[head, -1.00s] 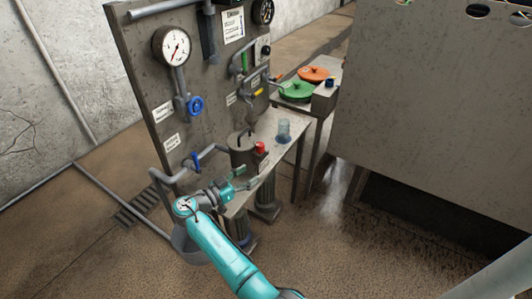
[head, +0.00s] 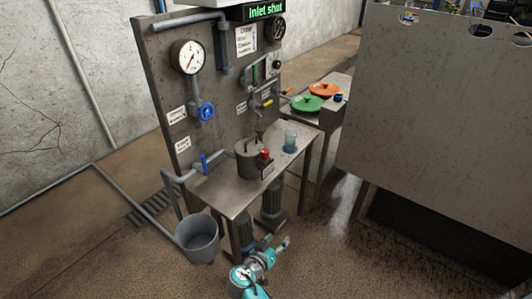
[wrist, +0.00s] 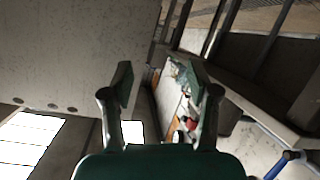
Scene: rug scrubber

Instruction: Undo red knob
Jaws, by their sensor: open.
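My gripper (head: 279,246) is open and empty, low in front of the bench and apart from the knob. In the wrist view my gripper (wrist: 161,78) shows two spread dark green fingers with nothing held between them. The knob cannot be made out with certainty in the wrist view.
Behind is a panel with a gauge (head: 189,57), a blue valve wheel (head: 207,112) and a sign reading "Inlet shut" (head: 265,10). A bucket (head: 198,238) stands on the floor left. A large grey cabinet (head: 440,100) fills the right.

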